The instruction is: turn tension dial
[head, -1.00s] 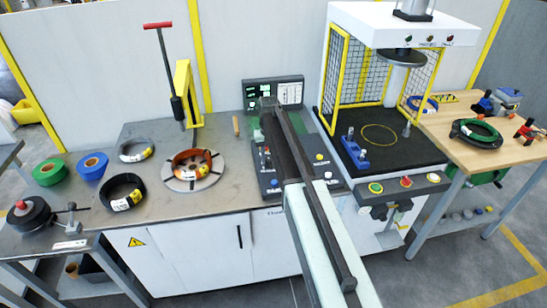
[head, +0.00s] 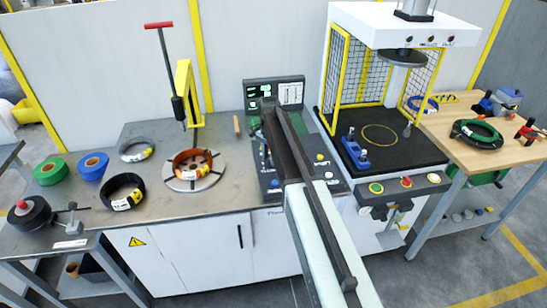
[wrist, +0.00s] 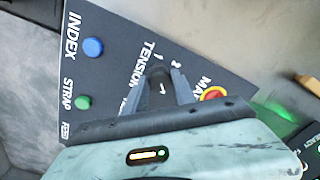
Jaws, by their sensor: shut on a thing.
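The tension dial (wrist: 160,87) is a dark knob with a white mark. It sits beside the printed word TENSION on the dark control panel (wrist: 120,40) in the wrist view. My gripper (wrist: 167,76) has its two dark fingers on either side of the dial, closed on it. In the head view my arm covers the dial and the fingertips. Part of the control panel (head: 325,172) shows there to the right of my arm.
A blue INDEX button (wrist: 93,47), a green STRAP button (wrist: 83,102) and a red-and-yellow knob (wrist: 212,94) surround the dial. A screen (head: 290,93) stands behind the panel. A coil (head: 192,160) lies on a round turntable to the left.

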